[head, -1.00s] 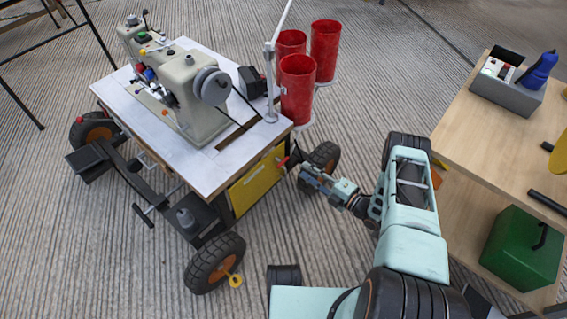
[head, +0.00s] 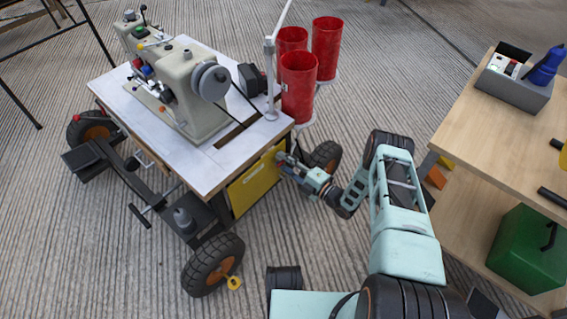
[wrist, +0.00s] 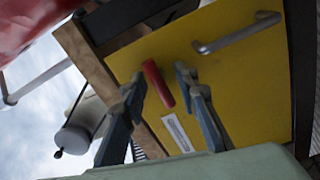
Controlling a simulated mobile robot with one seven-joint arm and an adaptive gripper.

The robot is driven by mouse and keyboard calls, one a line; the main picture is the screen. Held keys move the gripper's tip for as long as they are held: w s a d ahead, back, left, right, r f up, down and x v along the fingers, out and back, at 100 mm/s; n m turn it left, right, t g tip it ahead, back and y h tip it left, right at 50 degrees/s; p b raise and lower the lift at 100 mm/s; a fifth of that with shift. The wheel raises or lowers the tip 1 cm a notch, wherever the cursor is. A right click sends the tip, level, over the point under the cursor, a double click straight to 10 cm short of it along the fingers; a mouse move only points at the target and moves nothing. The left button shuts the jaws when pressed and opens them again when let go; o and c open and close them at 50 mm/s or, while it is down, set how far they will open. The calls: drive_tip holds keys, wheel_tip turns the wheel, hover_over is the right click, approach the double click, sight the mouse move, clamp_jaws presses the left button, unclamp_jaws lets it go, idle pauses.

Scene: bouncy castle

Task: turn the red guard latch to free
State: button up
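The red guard latch (wrist: 158,84) is a short red bar on the yellow panel (wrist: 235,85), slightly tilted from upright in the wrist view. My gripper (wrist: 160,75) is open, with one finger on each side of the latch. Gaps show between the latch and both fingers; I cannot tell how deep the fingertips reach. In the head view, my gripper (head: 281,158) is at the upper right part of the yellow panel (head: 254,185) and hides the latch.
A metal handle (wrist: 238,34) sits on the panel beside the latch. Above the panel is a wheeled cart's white top (head: 190,150) with a sewing machine (head: 195,95). Red cylinders (head: 298,88) stand at its corner. A wheel (head: 324,157) is close to my gripper. A wooden bench (head: 490,130) is right.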

drive_tip(key=shift+c, duration=0.2)
clamp_jaws()
idle(0.3)
drive_tip(key=m, duration=0.3)
drive_tip(key=shift+m, duration=0.3)
drive_tip(key=m, duration=0.3)
drive_tip(key=shift+m, duration=0.3)
drive_tip(key=m, duration=0.5)
drive_tip(key=shift+m, duration=0.3)
drive_tip(key=m, duration=0.5)
